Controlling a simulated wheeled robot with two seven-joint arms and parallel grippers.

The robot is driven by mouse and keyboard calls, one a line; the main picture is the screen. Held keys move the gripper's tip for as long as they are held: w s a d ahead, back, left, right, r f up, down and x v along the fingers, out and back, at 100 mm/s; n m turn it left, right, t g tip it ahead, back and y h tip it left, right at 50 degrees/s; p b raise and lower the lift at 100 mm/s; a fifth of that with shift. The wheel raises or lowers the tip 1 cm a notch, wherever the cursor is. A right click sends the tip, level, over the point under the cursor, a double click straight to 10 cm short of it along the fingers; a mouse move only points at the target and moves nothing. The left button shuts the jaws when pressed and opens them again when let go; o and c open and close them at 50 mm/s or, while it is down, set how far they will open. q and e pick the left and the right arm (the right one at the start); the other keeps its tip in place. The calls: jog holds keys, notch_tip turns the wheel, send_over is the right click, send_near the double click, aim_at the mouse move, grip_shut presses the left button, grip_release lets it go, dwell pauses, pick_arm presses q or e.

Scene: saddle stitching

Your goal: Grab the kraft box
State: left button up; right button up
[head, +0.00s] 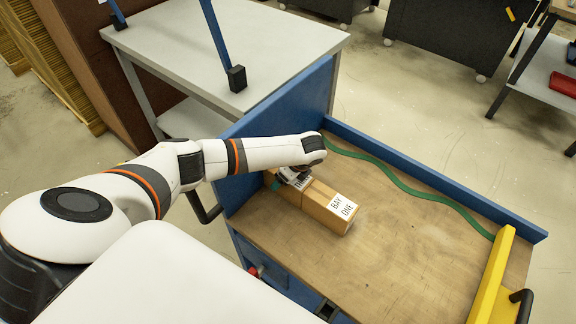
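The kraft box (318,206) is a long brown carton with a white label reading "BAY ONE". It lies on the wooden bench top near the blue side wall. My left arm reaches in from the left, and my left gripper (294,180) is down at the left part of the box. The wrist and hand hide the fingertips, so I cannot tell whether they are closed on the box or only over it. My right gripper is not in view.
The wooden bench top (390,245) is mostly bare right of the box. A blue side wall (290,105) and back rail (430,175) edge it. A green wavy strip (400,184) lies along the back. A yellow bar (490,280) stands at right.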

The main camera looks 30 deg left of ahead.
pick_arm(q)
jog(key=shift+f, duration=0.4)
dwell(0.5)
jog(key=c, duration=1.4)
jog(key=shift+w, duration=0.1)
jog(key=shift+c, duration=0.4)
jog(key=shift+r, duration=0.25)
